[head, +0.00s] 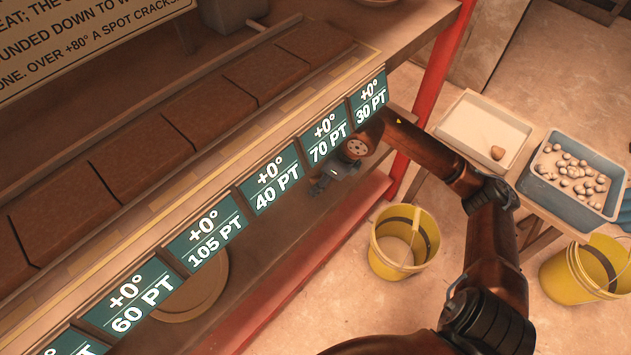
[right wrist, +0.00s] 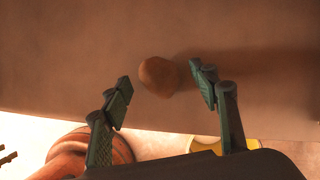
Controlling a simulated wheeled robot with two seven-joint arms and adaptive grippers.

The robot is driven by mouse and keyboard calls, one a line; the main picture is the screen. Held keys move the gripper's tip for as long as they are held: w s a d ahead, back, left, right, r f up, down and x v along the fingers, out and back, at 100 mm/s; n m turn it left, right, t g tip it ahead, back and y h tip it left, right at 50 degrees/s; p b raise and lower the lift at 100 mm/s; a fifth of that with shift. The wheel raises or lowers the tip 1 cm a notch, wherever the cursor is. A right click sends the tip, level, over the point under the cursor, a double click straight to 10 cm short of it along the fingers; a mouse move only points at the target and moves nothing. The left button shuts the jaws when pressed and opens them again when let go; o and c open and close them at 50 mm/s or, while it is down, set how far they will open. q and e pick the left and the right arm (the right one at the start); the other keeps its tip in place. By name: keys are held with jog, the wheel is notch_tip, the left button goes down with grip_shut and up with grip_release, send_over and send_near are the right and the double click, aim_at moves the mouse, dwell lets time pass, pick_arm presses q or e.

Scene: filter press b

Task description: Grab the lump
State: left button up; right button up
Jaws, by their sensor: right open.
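A rounded brown lump (right wrist: 158,76) rests on a flat brown surface in the right wrist view. My right gripper (right wrist: 161,86) is open around the line to it, one finger to each side. The lump appears a little beyond the fingertips, closer to the right finger, and I see no contact. In the head view my right gripper (head: 321,186) is beside the shelf below the 70 PT sign, and the lump there is not visible. Another small brown lump (head: 497,153) lies in the white tray (head: 462,140). My left gripper is not in view.
A row of green signs (head: 275,180) runs along the shelf edge near my right gripper. A red post (head: 430,90) stands just right of it. A yellow bucket (head: 388,262) is on the floor. A blue bin (head: 570,205) holds several pale lumps.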

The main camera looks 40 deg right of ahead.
jog(key=shift+c, duration=0.6)
jog(key=c, duration=1.2)
